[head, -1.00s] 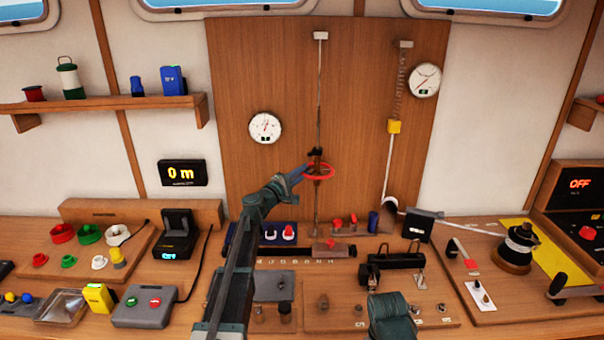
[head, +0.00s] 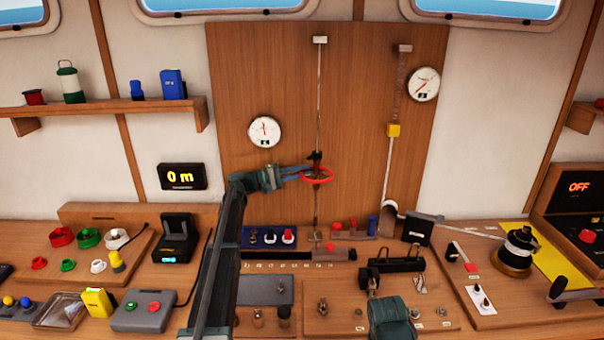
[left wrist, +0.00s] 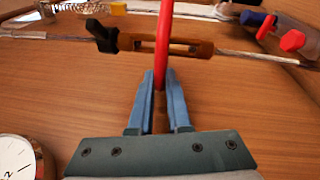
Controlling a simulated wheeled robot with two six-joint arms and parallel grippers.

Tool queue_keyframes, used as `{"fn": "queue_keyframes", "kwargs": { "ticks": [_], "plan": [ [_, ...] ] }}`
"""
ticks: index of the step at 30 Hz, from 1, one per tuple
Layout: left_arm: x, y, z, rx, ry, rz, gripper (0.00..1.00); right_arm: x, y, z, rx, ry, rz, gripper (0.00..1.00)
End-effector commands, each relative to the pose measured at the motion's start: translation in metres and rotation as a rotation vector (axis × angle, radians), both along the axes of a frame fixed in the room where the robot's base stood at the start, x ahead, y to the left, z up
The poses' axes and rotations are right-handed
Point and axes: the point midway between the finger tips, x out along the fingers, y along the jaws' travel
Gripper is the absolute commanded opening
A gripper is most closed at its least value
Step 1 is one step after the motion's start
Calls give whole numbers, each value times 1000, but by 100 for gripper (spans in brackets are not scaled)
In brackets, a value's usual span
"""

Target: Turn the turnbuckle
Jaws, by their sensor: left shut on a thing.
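The turnbuckle (head: 317,158) hangs upright in a thin line in front of the wooden panel; its brown slotted body (left wrist: 190,48) and a black piece at one end show in the left wrist view. My right gripper's fingers do not show.
A round gauge (head: 264,131) is on the panel left of the line. A spring line with a yellow block (head: 393,131) and a second gauge (head: 423,84) are to the right.

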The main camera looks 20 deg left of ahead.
Motion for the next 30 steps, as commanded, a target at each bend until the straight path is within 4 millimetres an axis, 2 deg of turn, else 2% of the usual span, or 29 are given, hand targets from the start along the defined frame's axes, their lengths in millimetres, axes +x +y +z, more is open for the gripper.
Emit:
{"fn": "queue_keyframes", "kwargs": {
  "ticks": [1,21,22,26,30],
  "plan": [
    [5,2,1,-4,0,-13,0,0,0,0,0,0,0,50],
    [5,0,1,-5,0,-65,0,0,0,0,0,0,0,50],
    [5,0,1,-5,0,-65,21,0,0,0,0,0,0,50],
    [5,-1,1,-4,-1,-66,44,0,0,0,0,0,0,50],
    [4,-1,1,-3,0,-67,44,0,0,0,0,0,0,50]
  ]
}}
